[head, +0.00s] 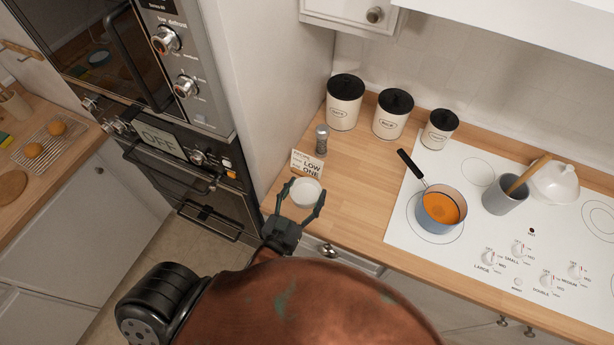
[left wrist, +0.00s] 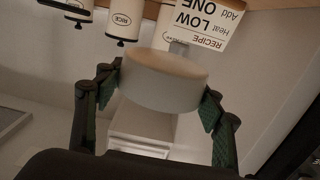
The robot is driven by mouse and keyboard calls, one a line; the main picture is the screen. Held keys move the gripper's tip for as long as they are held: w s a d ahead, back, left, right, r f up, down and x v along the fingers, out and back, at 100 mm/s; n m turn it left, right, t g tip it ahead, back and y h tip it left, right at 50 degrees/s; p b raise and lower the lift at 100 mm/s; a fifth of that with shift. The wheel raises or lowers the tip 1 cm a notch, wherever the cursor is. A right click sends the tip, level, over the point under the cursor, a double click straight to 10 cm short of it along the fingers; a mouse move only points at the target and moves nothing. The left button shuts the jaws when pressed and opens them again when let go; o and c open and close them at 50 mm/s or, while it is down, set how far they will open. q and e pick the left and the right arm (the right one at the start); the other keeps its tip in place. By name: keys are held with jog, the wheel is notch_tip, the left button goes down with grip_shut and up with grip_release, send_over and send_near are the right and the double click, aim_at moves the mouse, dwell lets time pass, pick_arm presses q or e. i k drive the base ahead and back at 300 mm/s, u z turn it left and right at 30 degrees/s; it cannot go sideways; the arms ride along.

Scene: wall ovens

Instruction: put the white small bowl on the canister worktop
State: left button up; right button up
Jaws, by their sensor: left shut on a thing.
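The small white bowl (head: 306,191) is between the fingers of my left gripper (head: 303,200) in the head view, over the front left part of the canister worktop (head: 345,200). My left gripper is shut on the bowl. In the left wrist view the white bowl (left wrist: 162,80) fills the space between the two fingertips of the left gripper (left wrist: 160,100). Whether the bowl touches the wood cannot be told. Three cream canisters with black lids, one of them the middle canister (head: 392,115), stand at the back of the worktop. My right gripper is not in view.
A recipe card (head: 307,163) stands just behind the bowl, with a grey shaker (head: 321,139) behind it. The white hob (head: 480,240) at the right holds a pot (head: 440,207) of orange contents. Wall ovens (head: 190,130) stand at the left. Bare wood lies between card and hob.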

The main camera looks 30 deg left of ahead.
aim_at(327, 202)
jog(key=u, duration=2.2)
jog(key=k, duration=1.1)
jog(key=z, duration=0.9)
jog(key=i, duration=0.5)
jog(key=z, duration=0.05)
